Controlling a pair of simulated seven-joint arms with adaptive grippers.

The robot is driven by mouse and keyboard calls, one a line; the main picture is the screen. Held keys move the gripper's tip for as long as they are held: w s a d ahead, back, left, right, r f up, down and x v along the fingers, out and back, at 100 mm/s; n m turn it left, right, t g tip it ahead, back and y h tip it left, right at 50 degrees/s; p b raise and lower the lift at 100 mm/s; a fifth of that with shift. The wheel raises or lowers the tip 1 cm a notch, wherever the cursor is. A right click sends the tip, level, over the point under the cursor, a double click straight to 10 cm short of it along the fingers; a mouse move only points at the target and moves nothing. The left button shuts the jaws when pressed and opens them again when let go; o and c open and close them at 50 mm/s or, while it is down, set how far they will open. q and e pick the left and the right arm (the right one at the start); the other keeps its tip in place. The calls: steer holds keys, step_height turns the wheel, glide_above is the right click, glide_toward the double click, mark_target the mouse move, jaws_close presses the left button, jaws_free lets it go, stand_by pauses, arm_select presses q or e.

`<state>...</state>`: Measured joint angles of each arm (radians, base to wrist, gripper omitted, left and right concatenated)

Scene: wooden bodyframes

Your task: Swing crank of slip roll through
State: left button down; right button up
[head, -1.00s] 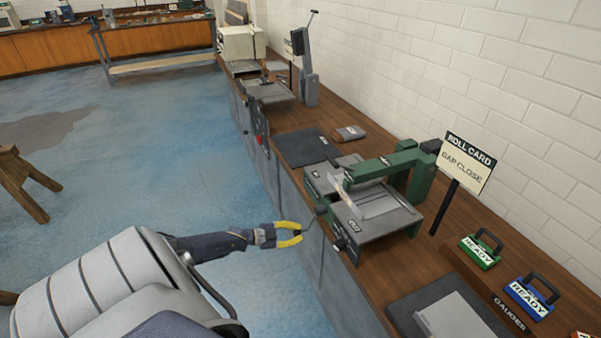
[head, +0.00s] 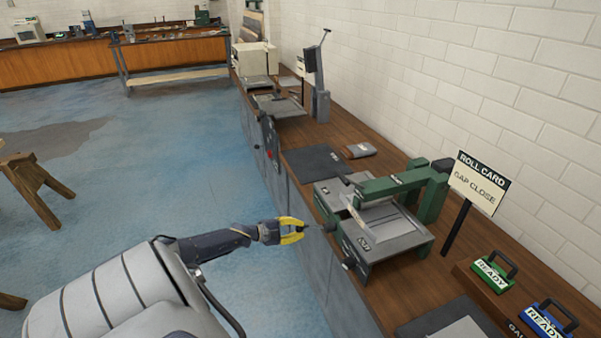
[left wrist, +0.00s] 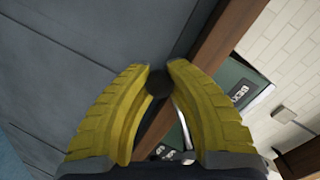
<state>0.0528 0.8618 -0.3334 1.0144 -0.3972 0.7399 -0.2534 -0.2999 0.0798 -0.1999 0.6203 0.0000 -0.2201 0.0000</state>
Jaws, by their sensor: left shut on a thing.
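The slip roll (head: 395,232) is a grey and green bench machine on the wooden counter, with a green arm over its bed. Its crank is on the front-left side, over the counter's edge. My left gripper (head: 303,230), with yellow fingers, is shut on the crank's dark knob, just off the machine's front. In the left wrist view the round dark knob (left wrist: 158,83) sits between the yellow fingertips. The rest of the crank is mostly hidden or too small to make out. A second dark knob (head: 348,263) is lower on the machine's front. My right gripper is not in view.
A sign (head: 478,183) reading "ROLL CARD, GAP CLOSE" stands right of the machine. Green (head: 492,273) and blue (head: 548,319) "READY" blocks lie at the lower right. A dark mat (head: 315,163) lies behind the machine.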

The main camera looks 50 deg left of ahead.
arm_select(q)
steer(key=shift+w+a+r+m, duration=0.1)
steer(key=shift+a+r+m, duration=0.2)
steer(key=shift+r, duration=0.1)
steer(key=shift+a+r, duration=0.1)
steer(key=shift+r, duration=0.05)
steer(key=c, duration=1.1)
jaws_free()
steer(key=shift+s+a, duration=0.15)
steer(key=shift+s, duration=0.45)
steer(key=v, duration=1)
steer(key=shift+s+a+r, duration=0.1)
steer(key=shift+s, duration=0.2)
